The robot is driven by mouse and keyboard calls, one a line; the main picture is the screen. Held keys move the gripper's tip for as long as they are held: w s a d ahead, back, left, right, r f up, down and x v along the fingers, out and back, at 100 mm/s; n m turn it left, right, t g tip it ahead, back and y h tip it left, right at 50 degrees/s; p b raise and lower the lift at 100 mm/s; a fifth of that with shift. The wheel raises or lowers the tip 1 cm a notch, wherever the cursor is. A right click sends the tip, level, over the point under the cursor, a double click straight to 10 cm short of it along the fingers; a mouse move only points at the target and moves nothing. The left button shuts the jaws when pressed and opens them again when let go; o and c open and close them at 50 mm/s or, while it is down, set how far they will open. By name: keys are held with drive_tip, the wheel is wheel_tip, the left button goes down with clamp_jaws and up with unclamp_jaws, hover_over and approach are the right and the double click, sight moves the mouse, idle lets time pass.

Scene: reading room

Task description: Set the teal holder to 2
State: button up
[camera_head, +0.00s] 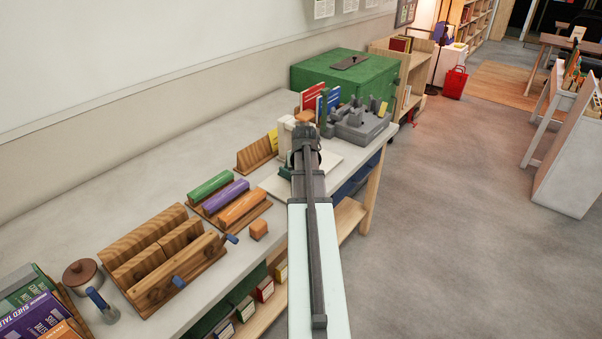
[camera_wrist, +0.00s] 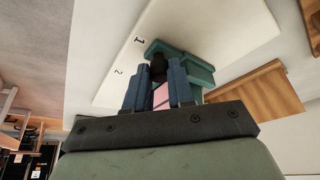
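The teal holder (camera_wrist: 200,70) stands on a white board (camera_wrist: 258,22) in the wrist view, beside the printed mark 1 (camera_wrist: 139,40). The mark 2 (camera_wrist: 118,72) is farther left and lower in that picture. A black knob (camera_wrist: 158,66) sits at the holder's near side. My gripper (camera_wrist: 160,72) has its two blue-grey fingers close on both sides of this knob and looks shut on it. A pink and white piece (camera_wrist: 162,97) shows between the fingers; I cannot tell what it is. In the head view my arm mostly hides the holder and the board (camera_head: 275,186).
A wooden rack (camera_wrist: 258,92) stands close to the holder. A grey block fixture (camera_head: 358,122) and a green box (camera_head: 340,78) stand beyond.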

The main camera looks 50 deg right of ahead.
clamp_jaws()
drive_tip(key=d, duration=0.7)
drive_tip(key=shift+w+d, duration=0.1)
drive_tip(key=shift+d, duration=0.2)
drive_tip(key=shift+o, duration=1.3)
unclamp_jaws()
drive_tip(key=shift+d, duration=0.1)
drive_tip(key=shift+o, duration=0.3)
